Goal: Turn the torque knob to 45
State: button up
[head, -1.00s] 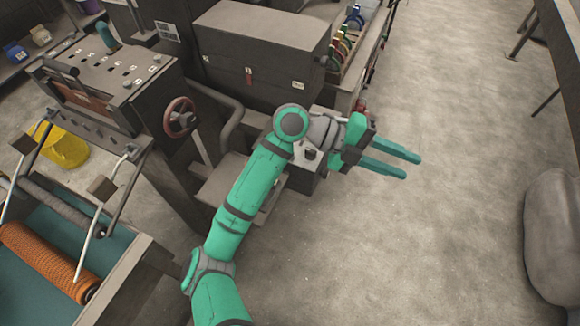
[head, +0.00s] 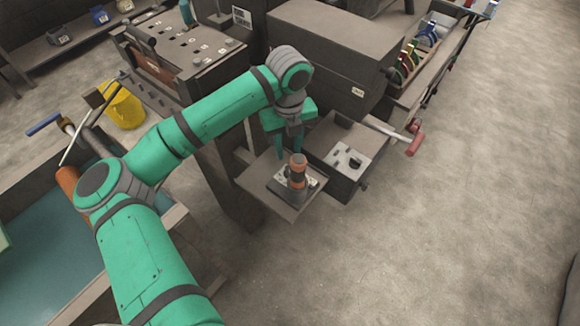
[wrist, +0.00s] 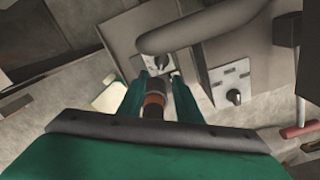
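Two dark knobs show, and I cannot read which is the torque knob. One knob (wrist: 162,61) is on a small pale plate on the flat shelf (head: 258,181). The other knob (wrist: 234,96) is on a pale panel (head: 346,160) on the box to the right. An upright orange-and-dark cylinder (head: 297,171) stands at the shelf plate; in the wrist view the cylinder (wrist: 153,103) shows between my fingers. My gripper (head: 285,148) points down above the shelf. In the wrist view my gripper (wrist: 158,82) is open, its fingers apart; contact with the cylinder is unclear.
A red-handled part (head: 414,140) juts out right of the panel. A large dark box (head: 325,55) stands behind. The floor at right is clear.

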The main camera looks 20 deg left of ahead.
notch_tip(320, 180, down, 8)
jog(key=shift+d+f, duration=0.15)
jog(key=shift+f, duration=0.85)
grip_shut()
